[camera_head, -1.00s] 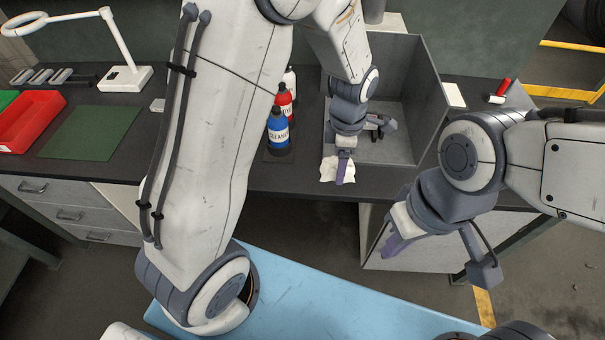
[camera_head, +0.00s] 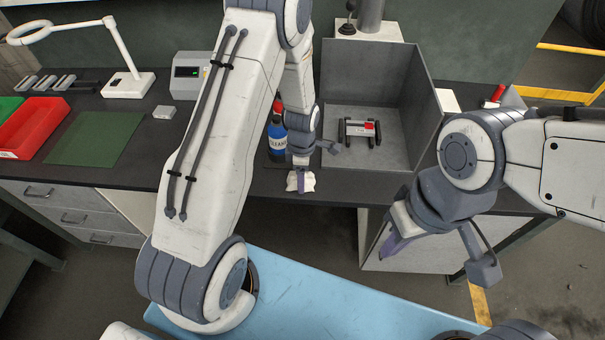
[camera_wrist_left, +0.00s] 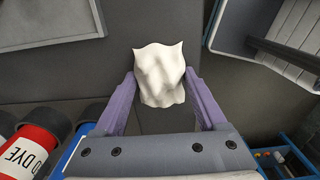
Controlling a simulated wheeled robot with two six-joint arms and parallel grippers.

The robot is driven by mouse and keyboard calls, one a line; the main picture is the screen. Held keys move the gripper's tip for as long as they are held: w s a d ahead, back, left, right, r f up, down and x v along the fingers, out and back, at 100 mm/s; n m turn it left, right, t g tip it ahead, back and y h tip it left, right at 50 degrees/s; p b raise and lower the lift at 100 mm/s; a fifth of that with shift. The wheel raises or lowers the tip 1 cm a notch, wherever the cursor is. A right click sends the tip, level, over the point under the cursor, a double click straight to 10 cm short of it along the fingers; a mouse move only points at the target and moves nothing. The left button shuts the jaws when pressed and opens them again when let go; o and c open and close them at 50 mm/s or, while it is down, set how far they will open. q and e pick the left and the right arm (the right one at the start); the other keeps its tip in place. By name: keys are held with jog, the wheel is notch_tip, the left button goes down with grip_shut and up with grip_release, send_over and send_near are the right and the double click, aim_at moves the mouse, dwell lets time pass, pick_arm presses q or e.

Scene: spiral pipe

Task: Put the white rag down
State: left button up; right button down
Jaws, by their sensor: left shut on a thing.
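The white rag (camera_head: 300,182) is a small crumpled cloth at the front edge of the dark bench, right below the blue bottle. My left gripper (camera_head: 301,178) comes down from above and is shut on it. In the left wrist view the rag (camera_wrist_left: 160,75) sits bunched between the two purple fingers of my left gripper (camera_wrist_left: 160,100). I cannot tell whether the rag touches the bench top. My right gripper (camera_head: 428,250) hangs in front of the bench on the right, its fingers wide apart and empty.
A blue bottle (camera_head: 278,140) stands just behind my left gripper, and a red one (camera_wrist_left: 32,148) shows beside it in the wrist view. A grey open box (camera_head: 420,110) with a small frame-like part (camera_head: 360,128) inside stands right. The bench front right of the rag is clear.

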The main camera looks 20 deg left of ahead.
pick_arm(q)
jog(key=shift+f, duration=0.2)
jog(key=o, duration=1.4)
jog(key=shift+r, duration=0.1)
